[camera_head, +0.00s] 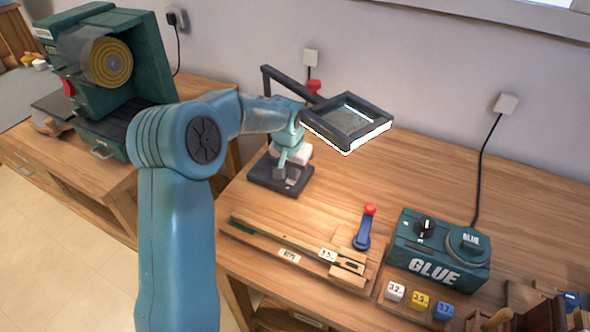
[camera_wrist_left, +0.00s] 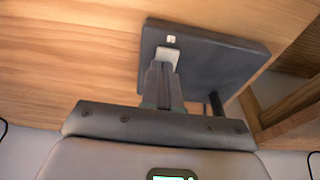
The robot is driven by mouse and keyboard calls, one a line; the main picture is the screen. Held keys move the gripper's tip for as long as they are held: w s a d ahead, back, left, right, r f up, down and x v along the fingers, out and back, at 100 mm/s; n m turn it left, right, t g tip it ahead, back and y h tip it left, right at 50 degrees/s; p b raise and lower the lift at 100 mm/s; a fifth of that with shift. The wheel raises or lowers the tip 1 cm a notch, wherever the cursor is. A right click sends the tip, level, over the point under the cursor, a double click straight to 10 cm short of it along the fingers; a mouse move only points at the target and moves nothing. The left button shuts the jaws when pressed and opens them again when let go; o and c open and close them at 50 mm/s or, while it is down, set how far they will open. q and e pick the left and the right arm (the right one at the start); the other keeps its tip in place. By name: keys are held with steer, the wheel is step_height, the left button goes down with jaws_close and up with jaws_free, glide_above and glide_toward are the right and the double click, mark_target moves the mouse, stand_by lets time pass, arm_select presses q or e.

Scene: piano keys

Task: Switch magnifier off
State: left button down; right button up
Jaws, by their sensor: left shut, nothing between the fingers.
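The magnifier (camera_head: 347,121) has a dark square frame on a jointed dark arm. Its lower edge glows white and the table below it is brightly lit. Its dark base plate (camera_head: 267,179) stands on the table and also fills the middle of the left wrist view (camera_wrist_left: 215,65). A pale switch (camera_wrist_left: 168,55) sits on the base. My left gripper (camera_head: 286,176) is shut and empty over the base. In the left wrist view its fingertips (camera_wrist_left: 158,68) are at the switch's edge; I cannot tell whether they touch it. My right gripper is not in view.
A green machine (camera_head: 105,75) stands on the left bench. A wooden key mechanism (camera_head: 300,255), a blue tool with a red knob (camera_head: 363,232), the GLUE box (camera_head: 437,250) and small labelled cubes (camera_head: 420,300) lie to the front and right. The table's back right is clear.

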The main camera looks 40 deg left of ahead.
arm_select(q)
steer(key=shift+s+d+f, duration=0.15)
steer(key=shift+s+f, duration=0.1)
steer(key=shift+f, duration=0.15)
step_height(320, 180, up, 13)
steer(key=s, duration=0.1)
steer(key=shift+s+d+f+p, duration=0.2)
steer(key=shift+s+p, duration=0.1)
steer(key=shift+p, duration=0.05)
